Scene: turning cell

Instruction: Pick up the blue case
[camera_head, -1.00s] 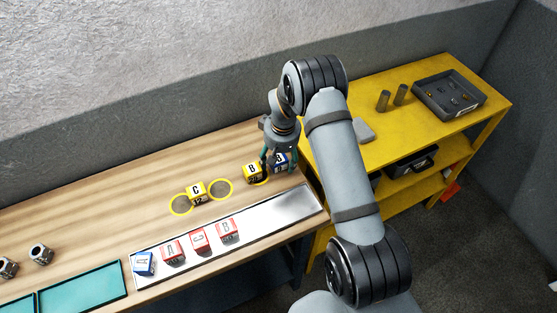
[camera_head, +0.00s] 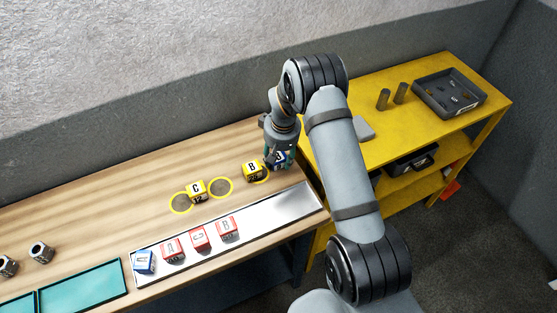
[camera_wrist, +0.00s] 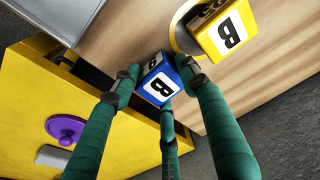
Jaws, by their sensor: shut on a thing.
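A blue case (camera_head: 281,158) with a white label is at the right end of the wooden bench, partly hidden by my fingers. In the wrist view the blue case (camera_wrist: 158,80) shows the letter B. My gripper (camera_wrist: 160,82) has green fingers closed around the case on several sides. In the head view my gripper (camera_head: 278,156) covers much of it. I cannot tell whether the case touches the bench. A second blue case (camera_head: 144,262) stands at the left end of the metal tray (camera_head: 288,207).
A yellow case (camera_head: 253,172) marked B stands just left of my gripper, with another yellow case (camera_head: 196,190) and yellow rings (camera_head: 220,187) farther left. Red cases (camera_head: 199,239) stand on the metal tray. A yellow shelf (camera_head: 440,125) with a grey bin (camera_head: 449,93) is at right.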

